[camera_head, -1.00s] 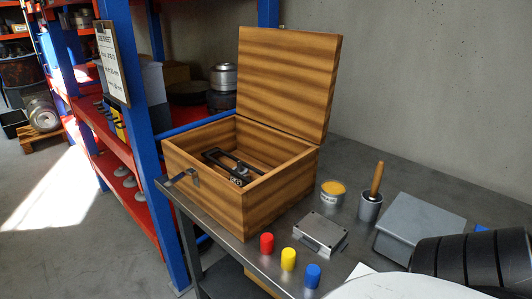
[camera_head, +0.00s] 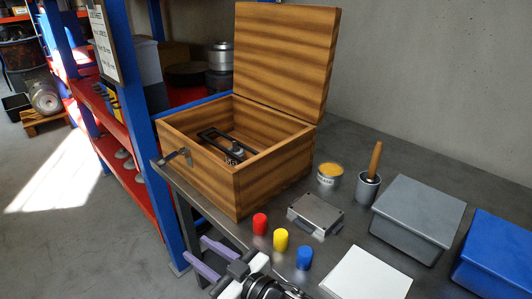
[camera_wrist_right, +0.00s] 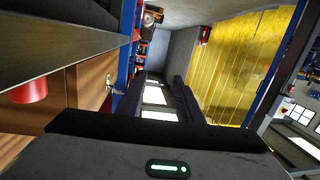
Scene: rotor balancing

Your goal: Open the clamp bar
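A black rectangular frame (camera_head: 222,142) with a small round fitting lies inside the open wooden box (camera_head: 225,190); I cannot tell for sure whether it is the clamp bar. The box lid (camera_head: 285,60) stands raised, and a metal latch (camera_head: 176,156) is on the box's left front. My right gripper (camera_head: 196,249) is at the bottom, in front of the box and apart from it. Its two purple fingers are spread with nothing between them. In the right wrist view, the box (camera_wrist_right: 90,85) and latch (camera_wrist_right: 112,89) show beyond the fingers. My left gripper is not in view.
Red (camera_head: 260,224), yellow (camera_head: 281,240) and blue (camera_head: 304,257) caps stand before a grey metal block (camera_head: 316,214). A tin (camera_head: 330,175), a wooden-handled cup (camera_head: 368,188), a grey case (camera_head: 418,215) and a blue bin (camera_head: 495,258) are right. A white sheet (camera_head: 367,275) lies in front.

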